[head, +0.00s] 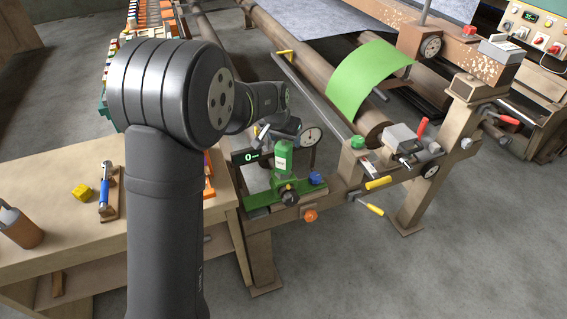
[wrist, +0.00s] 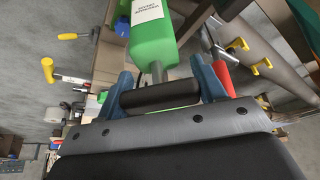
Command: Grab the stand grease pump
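The grease pump (head: 284,157) looks like an upright green cylinder with a white label, on a green fixture at the near end of the long machine. In the wrist view its green body (wrist: 153,48) lies just beyond my fingers. A short metal rod leads from it to a dark crossbar handle (wrist: 160,96). My gripper (wrist: 165,88) has its two blue fingers wide apart, with the handle lying lengthwise between them. Whether the fingers touch the handle's ends cannot be told. In the head view my gripper (head: 279,130) is just above the pump, small and partly hidden.
A dial gauge (head: 311,137) stands close right of the pump. An orange knob (head: 310,215) and yellow-handled tools (head: 378,183) are near it.

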